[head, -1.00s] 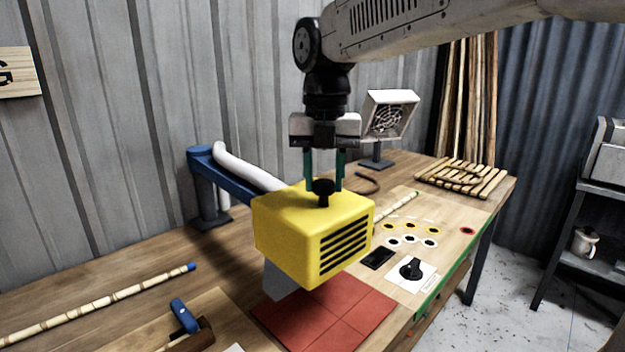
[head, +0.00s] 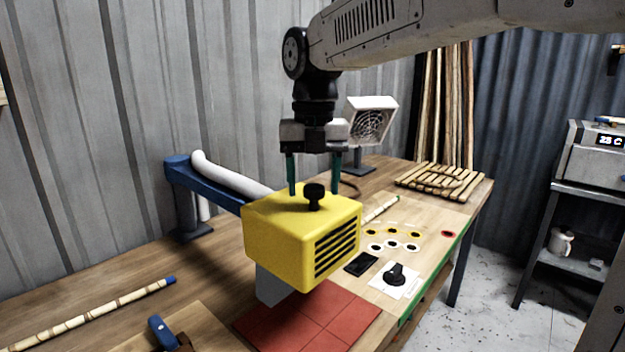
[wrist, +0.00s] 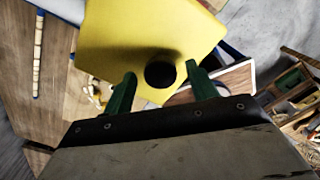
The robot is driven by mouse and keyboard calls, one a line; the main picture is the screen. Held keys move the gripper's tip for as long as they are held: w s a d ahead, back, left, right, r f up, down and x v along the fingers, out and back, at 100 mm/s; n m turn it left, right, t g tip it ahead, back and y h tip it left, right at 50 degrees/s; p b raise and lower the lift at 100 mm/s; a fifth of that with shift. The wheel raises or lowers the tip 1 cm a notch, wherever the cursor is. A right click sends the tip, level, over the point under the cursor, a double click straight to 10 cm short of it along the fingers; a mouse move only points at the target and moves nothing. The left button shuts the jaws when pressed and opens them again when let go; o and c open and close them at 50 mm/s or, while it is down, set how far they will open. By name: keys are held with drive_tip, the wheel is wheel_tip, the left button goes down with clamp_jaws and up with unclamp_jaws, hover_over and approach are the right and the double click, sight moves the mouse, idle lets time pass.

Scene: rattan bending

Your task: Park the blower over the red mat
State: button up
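The yellow blower (head: 290,235) has a slotted vent on its front right face and a black knob (head: 314,194) on top. It hangs at the end of a blue arm (head: 205,182) with a white hose. The red mat (head: 318,318) lies on the bench, and the blower stands above its back left part, covering some of it. My gripper (head: 314,190) points down over the blower with its green fingers apart, one on each side of the knob. In the wrist view the knob (wrist: 160,73) shows between the spread fingertips, with gaps.
A bamboo pole (head: 92,315) lies at left, near a blue-handled tool (head: 162,333). A dial on a white card (head: 396,277), a black phone-like slab (head: 361,263) and coloured spots lie right of the blower. A white fan (head: 370,122) and wooden rack (head: 443,180) stand behind.

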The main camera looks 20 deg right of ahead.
wheel_tip(320, 180, up, 8)
drive_tip(key=shift+f, duration=0.1)
idle(0.4)
drive_tip(key=s+d+f+m, duration=0.2)
drive_tip(key=s+f+m, duration=0.4)
drive_tip(key=m, duration=0.5)
drive_tip(key=s+d+f+m+t, duration=0.1)
drive_tip(key=s+d+f+m, duration=0.2)
drive_tip(key=s+f+m, duration=0.3)
drive_tip(key=s+d+f+m, duration=0.2)
drive_tip(key=s+f+m, duration=0.4)
drive_tip(key=s+m, duration=0.6)
drive_tip(key=shift+d+f+m, duration=0.2)
drive_tip(key=shift+f+m, duration=0.15)
drive_tip(key=shift+m, duration=1.55)
